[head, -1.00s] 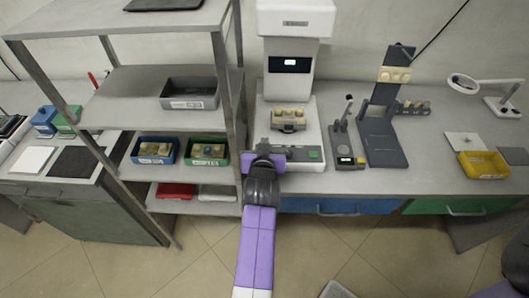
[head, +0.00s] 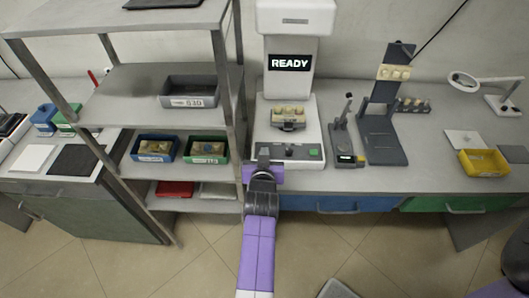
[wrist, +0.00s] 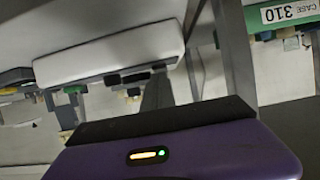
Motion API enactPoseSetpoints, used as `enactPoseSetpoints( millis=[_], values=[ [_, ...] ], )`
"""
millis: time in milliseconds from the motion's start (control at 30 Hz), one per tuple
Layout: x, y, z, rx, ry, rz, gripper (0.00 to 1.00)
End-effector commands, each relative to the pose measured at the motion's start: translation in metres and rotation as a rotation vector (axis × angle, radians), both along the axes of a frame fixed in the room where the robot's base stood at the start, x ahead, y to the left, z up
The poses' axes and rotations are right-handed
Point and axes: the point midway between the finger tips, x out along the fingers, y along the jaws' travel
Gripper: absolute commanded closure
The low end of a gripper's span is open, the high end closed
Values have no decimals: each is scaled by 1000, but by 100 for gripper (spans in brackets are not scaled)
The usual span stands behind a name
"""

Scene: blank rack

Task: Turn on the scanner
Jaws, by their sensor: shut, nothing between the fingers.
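The scanner (head: 290,50) is a tall white machine on the bench, with a dark screen (head: 290,63) that reads READY in white letters. A grey tray with tan pieces (head: 288,117) sits on its base. A green button (head: 314,153) and a dark knob (head: 290,152) show on the base's front panel. My gripper (head: 263,152) is shut and empty at the front left of the base, left of the green button. Whether it touches the base cannot be told. The wrist view shows my purple gripper body across the bottom, with the white base's edge (wrist: 110,55) beyond.
A grey shelf rack (head: 225,90) stands close on the left, holding blue and green bins (head: 205,149). A small dark device (head: 345,150) and a dark stand (head: 385,140) are right of the scanner. A yellow bin (head: 483,163) is farther right.

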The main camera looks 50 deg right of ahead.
Motion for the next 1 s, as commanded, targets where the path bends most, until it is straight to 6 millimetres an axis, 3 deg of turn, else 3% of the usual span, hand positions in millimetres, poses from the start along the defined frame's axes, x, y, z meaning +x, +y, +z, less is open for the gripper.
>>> enactPoseSetpoints(
  millis=[1000],
  values=[
    [-3,1,20,4,4,1,100]
  ],
)
